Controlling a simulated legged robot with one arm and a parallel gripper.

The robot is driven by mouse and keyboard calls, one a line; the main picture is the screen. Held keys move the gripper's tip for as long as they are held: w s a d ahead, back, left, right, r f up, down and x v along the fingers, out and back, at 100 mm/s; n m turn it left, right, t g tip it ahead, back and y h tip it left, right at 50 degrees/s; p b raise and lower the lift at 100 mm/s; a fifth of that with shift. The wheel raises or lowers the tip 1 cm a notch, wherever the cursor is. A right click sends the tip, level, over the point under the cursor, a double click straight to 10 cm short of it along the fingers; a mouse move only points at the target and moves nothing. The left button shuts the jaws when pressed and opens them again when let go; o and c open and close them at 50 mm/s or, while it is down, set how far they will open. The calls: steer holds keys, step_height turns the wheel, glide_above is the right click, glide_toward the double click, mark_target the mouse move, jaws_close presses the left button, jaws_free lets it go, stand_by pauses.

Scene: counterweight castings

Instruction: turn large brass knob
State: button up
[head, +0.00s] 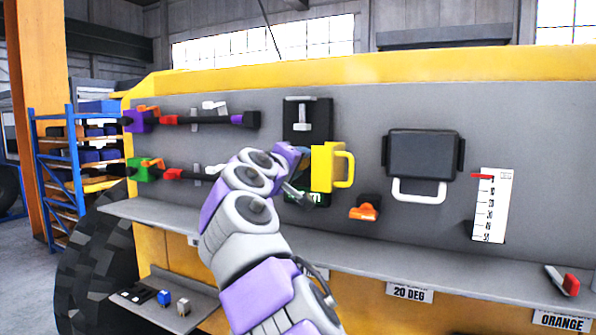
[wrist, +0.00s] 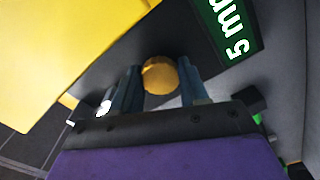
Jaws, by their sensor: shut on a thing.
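The brass knob (wrist: 160,77) is round and shows between my two dark blue fingers in the wrist view. My gripper (wrist: 160,70) is shut on it, one finger on each side. In the head view my purple and grey arm reaches up to the grey panel (head: 380,110), left of a yellow block with a handle (head: 324,168). The knob is hidden there.
The yellow block fills the upper left of the wrist view, close to my gripper. An orange knob (head: 364,212), a dark box with a white handle (head: 421,158) and a white scale (head: 490,207) are to the right. A grey shelf (head: 400,268) runs below.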

steer(key=shift+w+f+m+b, duration=0.1)
steer(key=shift+f+m+b, duration=0.15)
steer(key=shift+m, duration=0.6)
steer(key=shift+f+m+b, duration=0.15)
steer(key=shift+m+b, duration=0.2)
steer(key=shift+m, duration=0.5)
steer(key=o, duration=0.7)
steer(key=shift+c, duration=0.2)
steer(key=o, duration=0.4)
steer(key=shift+w+a, duration=0.1)
steer(key=shift+r, duration=0.2)
steer(key=shift+s, duration=0.2)
